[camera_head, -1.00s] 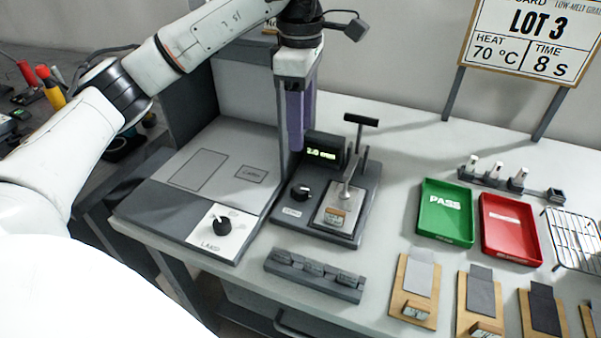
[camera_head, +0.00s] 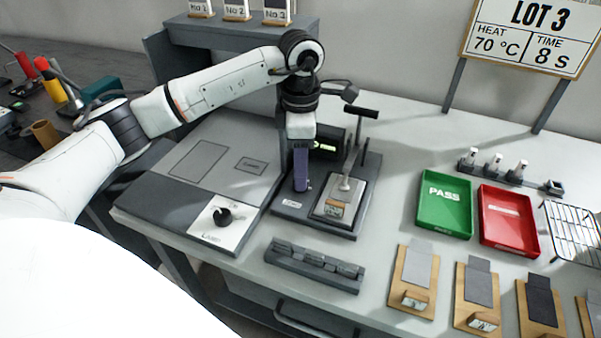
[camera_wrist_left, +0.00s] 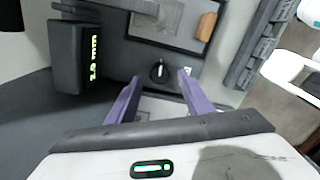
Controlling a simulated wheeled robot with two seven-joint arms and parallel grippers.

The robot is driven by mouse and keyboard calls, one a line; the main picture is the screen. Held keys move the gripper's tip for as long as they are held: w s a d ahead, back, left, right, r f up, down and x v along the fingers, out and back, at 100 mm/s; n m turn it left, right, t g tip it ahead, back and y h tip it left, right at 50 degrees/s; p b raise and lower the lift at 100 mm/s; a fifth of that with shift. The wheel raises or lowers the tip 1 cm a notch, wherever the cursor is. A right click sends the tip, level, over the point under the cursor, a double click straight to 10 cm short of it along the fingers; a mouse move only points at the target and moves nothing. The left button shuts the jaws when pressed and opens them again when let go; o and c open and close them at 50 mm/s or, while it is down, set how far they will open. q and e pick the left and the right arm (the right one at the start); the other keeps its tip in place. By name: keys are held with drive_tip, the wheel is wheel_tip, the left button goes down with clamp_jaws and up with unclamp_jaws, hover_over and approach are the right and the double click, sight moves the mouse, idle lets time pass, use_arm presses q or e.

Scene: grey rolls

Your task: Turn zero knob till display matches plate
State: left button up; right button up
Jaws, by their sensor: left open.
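The zero knob (camera_wrist_left: 158,71) is small, black and round with a white pointer mark, in the left wrist view. My left gripper (camera_wrist_left: 159,75) has its purple fingers open, one on each side of the knob, without visible contact. In the head view my left gripper (camera_head: 302,187) is low over the gauge base (camera_head: 287,208) and hides the knob. The display (camera_wrist_left: 93,58) shows green digits in mm, seen sideways and hard to read; in the head view the display (camera_head: 328,143) is partly covered. The grey plate (camera_head: 345,190) lies under the gauge's lever, with a tan label at its front.
A dark slotted block (camera_head: 313,266) lies in front. A green PASS tray (camera_head: 444,204) and a red tray (camera_head: 508,222) stand to the right. The sign (camera_head: 528,38) reads LOT 3.

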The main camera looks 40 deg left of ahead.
use_arm(q)
drive_tip(key=shift+f, duration=1.35)
drive_tip(key=c, duration=1.1)
drive_tip(key=shift+m, duration=0.7)
drive_tip(key=o, duration=1.1)
wheel_tip(320, 180, up, 10)
drive_tip(key=shift+r+b, duration=0.2)
drive_tip(key=shift+b, duration=0.15)
